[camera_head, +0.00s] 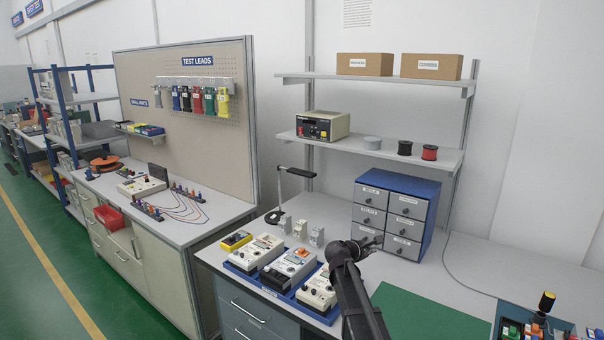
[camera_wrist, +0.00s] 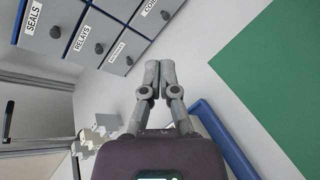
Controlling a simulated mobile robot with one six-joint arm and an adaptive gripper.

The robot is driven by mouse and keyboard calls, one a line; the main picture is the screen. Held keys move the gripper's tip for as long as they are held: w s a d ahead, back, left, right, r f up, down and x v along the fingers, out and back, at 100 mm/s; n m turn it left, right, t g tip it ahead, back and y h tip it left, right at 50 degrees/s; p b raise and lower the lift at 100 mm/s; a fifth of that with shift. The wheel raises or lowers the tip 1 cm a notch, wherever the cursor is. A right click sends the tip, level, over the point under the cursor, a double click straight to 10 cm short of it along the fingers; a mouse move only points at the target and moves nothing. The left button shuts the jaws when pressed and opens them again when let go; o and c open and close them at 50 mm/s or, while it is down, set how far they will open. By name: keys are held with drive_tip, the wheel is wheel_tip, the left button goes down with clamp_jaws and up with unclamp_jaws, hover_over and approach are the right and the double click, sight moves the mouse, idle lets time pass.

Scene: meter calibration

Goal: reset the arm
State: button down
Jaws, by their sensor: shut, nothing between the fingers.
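My gripper (camera_head: 374,243) is at the end of my dark arm, above the bench, in front of the blue and grey drawer cabinet (camera_head: 397,214). In the wrist view my gripper (camera_wrist: 160,66) has its two grey fingers side by side, shut with nothing between them. The cabinet drawers show labels at the top left of the wrist view (camera_wrist: 95,30). The fingertips appear apart from the cabinet, over bare bench top.
A blue tray (camera_head: 262,286) with several meters lies left of my arm. Small grey-white items (camera_head: 300,230) stand behind it. A green mat (camera_head: 425,318) lies to the right, and a tool tray (camera_head: 512,309) sits at the far right. Shelves (camera_head: 378,147) hang above.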

drive_tip(key=s+a+f+m+g+y+p, duration=0.1)
drive_tip(key=s+a+f+m+g+y, duration=0.1)
drive_tip(key=s+m, duration=0.4)
drive_tip(key=s+a+f+m+g+y+p, duration=0.1)
drive_tip(key=s+m+g+y, duration=0.3)
drive_tip(key=s, duration=1.2)
drive_tip(key=s+a+f+m+g+y+p, duration=0.2)
drive_tip(key=s+m, duration=0.6)
drive_tip(key=s, duration=0.4)
wheel_tip(320, 180, down, 2)
drive_tip(key=shift+a+f+g+y, duration=0.1)
drive_tip(key=shift+a+g+y, duration=0.4)
drive_tip(key=shift+a+y, duration=0.45)
drive_tip(key=shift+d, duration=0.25)
